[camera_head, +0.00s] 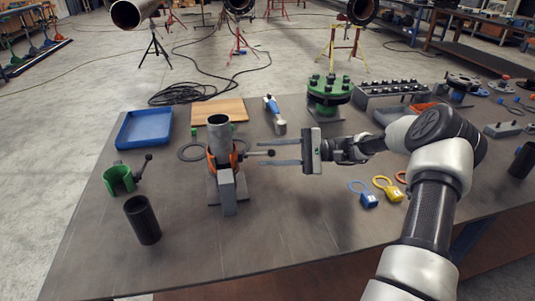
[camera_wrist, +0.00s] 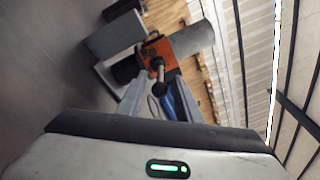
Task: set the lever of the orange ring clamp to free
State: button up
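The orange ring clamp (camera_head: 211,158) sits around an upright grey pipe (camera_head: 219,131) on a stand. Its lever (camera_head: 257,153) sticks out to the right, roughly level, and ends in a dark ball knob (camera_head: 271,153). My gripper (camera_head: 261,153) comes from the right with its two fingers apart. The lever's knob end appears between the fingertips, with gaps on both sides. In the wrist view the orange clamp (camera_wrist: 158,50) and the knob (camera_wrist: 158,65) lie ahead, between the open fingers (camera_wrist: 156,88). I cannot see either finger touching the lever.
A grey block (camera_head: 227,193) stands in front of the clamp. A green clamp (camera_head: 119,179) and a black tube (camera_head: 142,220) stand at left. A blue tray (camera_head: 145,128), a wooden board (camera_head: 219,108) and a green flange (camera_head: 329,93) are behind. Blue and yellow tags (camera_head: 391,191) lie at right.

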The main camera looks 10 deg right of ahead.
jog(key=shift+a, duration=0.25)
grip_shut()
